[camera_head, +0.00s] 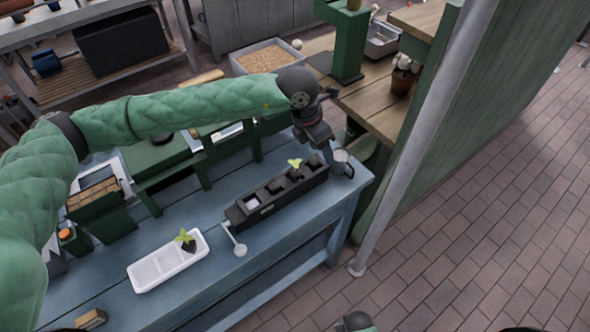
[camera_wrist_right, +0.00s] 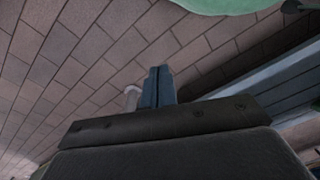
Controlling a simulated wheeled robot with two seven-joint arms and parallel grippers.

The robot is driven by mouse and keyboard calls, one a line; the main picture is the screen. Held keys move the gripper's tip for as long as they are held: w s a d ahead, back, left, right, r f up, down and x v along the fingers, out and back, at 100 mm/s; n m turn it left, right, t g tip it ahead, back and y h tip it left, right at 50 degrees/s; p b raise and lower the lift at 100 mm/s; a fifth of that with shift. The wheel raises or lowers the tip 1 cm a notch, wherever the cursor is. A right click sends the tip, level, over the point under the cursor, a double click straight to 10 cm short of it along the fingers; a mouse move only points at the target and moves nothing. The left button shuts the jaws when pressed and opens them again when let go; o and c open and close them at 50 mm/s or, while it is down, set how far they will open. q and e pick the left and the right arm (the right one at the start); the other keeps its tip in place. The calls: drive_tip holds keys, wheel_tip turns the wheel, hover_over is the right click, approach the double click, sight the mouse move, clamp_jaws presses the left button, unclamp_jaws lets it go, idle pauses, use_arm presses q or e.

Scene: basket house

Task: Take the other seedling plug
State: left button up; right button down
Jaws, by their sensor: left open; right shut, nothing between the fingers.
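One seedling plug (camera_head: 187,242), with green leaves and dark soil, sits in the right-hand end of the white tray (camera_head: 143,283) on the blue table. The other seedling (camera_head: 295,162) shows its yellow-green leaves at the back edge of the black cell tray (camera_head: 246,213), further right. My left gripper (camera_head: 321,141) is open above the right end of the black tray, just right of these leaves, pointing down. Its fingertips are small and partly dark against the background. My right gripper (camera_wrist_right: 157,86) shows in the right wrist view, shut and empty, over brick floor.
A small white spoon-like tool (camera_head: 239,248) lies in front of the tray. Green stands (camera_head: 165,160) line the table's back. A slanted grey post (camera_head: 420,130) rises at the right.

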sight(295, 172)
use_arm(q)
drive_tip(key=a+y, duration=0.1)
drive_tip(key=a, duration=0.1)
drive_tip(key=a+y, duration=0.1)
drive_tip(key=a, duration=0.1)
drive_tip(key=a+n+y, duration=0.1)
drive_tip(key=a, duration=0.1)
drive_tip(key=shift+s+f+y, duration=0.15)
drive_tip(key=shift+f+y, duration=0.15)
drive_tip(key=shift+f, duration=0.05)
drive_tip(key=shift+f+p, duration=0.65)
drive_tip(key=shift+f, duration=0.65)
drive_tip(key=f+p, duration=0.3)
drive_tip(key=f, duration=0.1)
drive_tip(key=shift+w+a, duration=0.2)
drive_tip(key=shift+a, duration=0.05)
drive_tip(key=shift+f, duration=0.6)
use_arm(e)
drive_tip(key=s+d+f+t, duration=0.1)
drive_tip(key=s+d+f, duration=0.1)
drive_tip(key=f, duration=0.7)
drive_tip(key=shift+d+f+t, duration=0.3)
drive_tip(key=shift+d+f, duration=0.05)
drive_tip(key=shift+d, duration=0.2)
use_arm(q)
clamp_jaws()
drive_tip(key=c, duration=1.1)
unclamp_jaws()
use_arm(e)
drive_tip(key=shift+d, duration=0.1)
